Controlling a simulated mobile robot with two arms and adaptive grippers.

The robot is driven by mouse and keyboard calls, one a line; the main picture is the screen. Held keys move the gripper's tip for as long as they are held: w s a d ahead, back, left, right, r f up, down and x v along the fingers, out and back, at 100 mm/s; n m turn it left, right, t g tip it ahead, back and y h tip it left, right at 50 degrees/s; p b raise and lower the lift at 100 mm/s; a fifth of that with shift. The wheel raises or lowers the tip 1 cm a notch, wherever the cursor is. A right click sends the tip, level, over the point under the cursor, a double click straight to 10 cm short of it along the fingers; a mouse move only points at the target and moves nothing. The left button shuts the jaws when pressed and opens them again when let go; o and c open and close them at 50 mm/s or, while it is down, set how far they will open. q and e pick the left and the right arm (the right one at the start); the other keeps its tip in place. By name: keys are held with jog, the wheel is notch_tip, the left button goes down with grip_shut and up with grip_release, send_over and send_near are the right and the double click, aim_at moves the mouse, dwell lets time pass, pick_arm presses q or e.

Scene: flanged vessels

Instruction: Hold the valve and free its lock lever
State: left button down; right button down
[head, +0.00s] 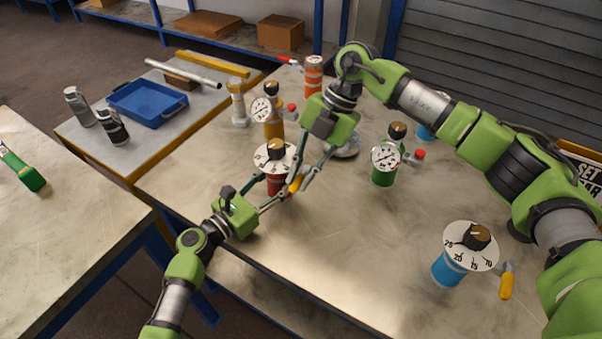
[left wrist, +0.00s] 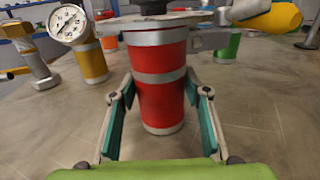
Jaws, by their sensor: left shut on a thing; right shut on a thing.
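The valve is a red cylinder (head: 274,186) with grey bands, a white dial disc and a dark, gold-topped knob (head: 276,148). It stands upright on the table and fills the middle of the left wrist view (left wrist: 160,95). Its yellow lock lever (head: 296,184) sticks out on the right and also shows in the left wrist view (left wrist: 272,19). My left gripper (head: 271,193) is shut on the red body, one finger on each side. My right gripper (head: 298,177) comes down from above and is shut on the lever, partly hiding it.
A similar blue valve (head: 448,269) stands at the front right, a green one with a gauge (head: 384,176) to the right. An amber gauge vessel (head: 273,128) stands behind. A blue tray (head: 148,104) lies on the left side table. The table's front is clear.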

jog(key=shift+w+d+n+g+h, duration=0.4)
jog(key=shift+d+n+h, duration=0.65)
jog(key=shift+n, duration=1.9)
jog(key=shift+w+d+n+g+h, duration=0.3)
jog(key=shift+d+n+g+h, duration=0.7)
jog(key=shift+n, duration=2)
jog(key=shift+w+d+n+h, duration=0.5)
jog(key=shift+n+h, duration=0.95)
jog(key=shift+n, duration=1.5)
jog(key=shift+s+d, duration=0.1)
jog(key=shift+d, duration=0.1)
jog(key=c, duration=2)
grip_release()
jog(key=shift+r, duration=0.1)
notch_tip(320, 180, up, 10)
jog(key=shift+f, duration=0.1)
